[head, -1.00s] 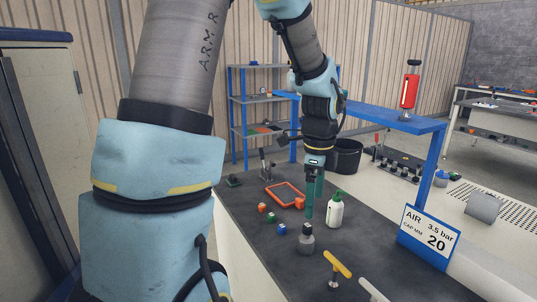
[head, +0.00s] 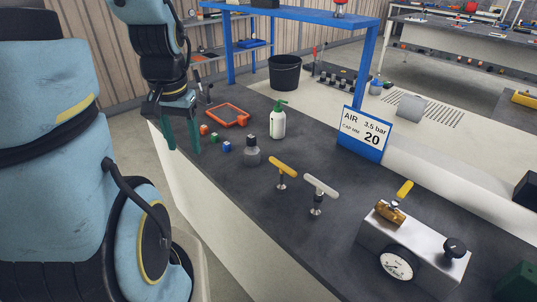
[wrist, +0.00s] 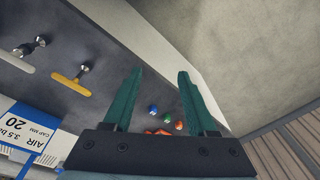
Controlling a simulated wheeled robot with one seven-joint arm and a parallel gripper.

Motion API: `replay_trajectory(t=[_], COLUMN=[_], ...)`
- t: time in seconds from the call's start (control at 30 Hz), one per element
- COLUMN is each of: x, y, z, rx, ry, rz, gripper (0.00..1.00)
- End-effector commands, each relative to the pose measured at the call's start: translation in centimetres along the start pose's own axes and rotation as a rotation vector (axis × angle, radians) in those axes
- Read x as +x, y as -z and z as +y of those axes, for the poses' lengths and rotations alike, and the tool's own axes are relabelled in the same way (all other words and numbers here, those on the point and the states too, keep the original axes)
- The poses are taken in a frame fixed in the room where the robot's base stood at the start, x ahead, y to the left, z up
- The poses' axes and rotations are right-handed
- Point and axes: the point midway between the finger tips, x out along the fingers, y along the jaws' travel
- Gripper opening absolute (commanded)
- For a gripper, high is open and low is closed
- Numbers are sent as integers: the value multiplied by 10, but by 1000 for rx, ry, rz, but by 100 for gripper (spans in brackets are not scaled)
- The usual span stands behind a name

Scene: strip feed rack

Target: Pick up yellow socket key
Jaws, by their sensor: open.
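The yellow socket key (head: 283,170) stands on the dark bench top, its yellow crossbar up on a short metal shaft. It also shows in the wrist view (wrist: 70,80), left of the fingers. A similar key with a white crossbar (head: 320,187) stands just to its right. My gripper (head: 183,142) has two green fingers spread apart with nothing between them. It is at the bench's left edge, well to the left of the yellow key and apart from it. The fingers also show in the wrist view (wrist: 158,75).
A gauge box (head: 410,250) and an AIR sign (head: 363,134) stand to the right.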

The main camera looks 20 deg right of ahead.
Motion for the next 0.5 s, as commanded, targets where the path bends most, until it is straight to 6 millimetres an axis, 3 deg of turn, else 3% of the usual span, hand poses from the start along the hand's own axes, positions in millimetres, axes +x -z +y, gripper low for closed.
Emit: replay_trajectory(t=[0.03,0.3,0.5], x=[15,62,80], y=[11,66,86], z=[18,131,207], rx=[190,1393,2015], ry=[11,134,244], rz=[-16,-114,-173], gripper=[57,57,57])
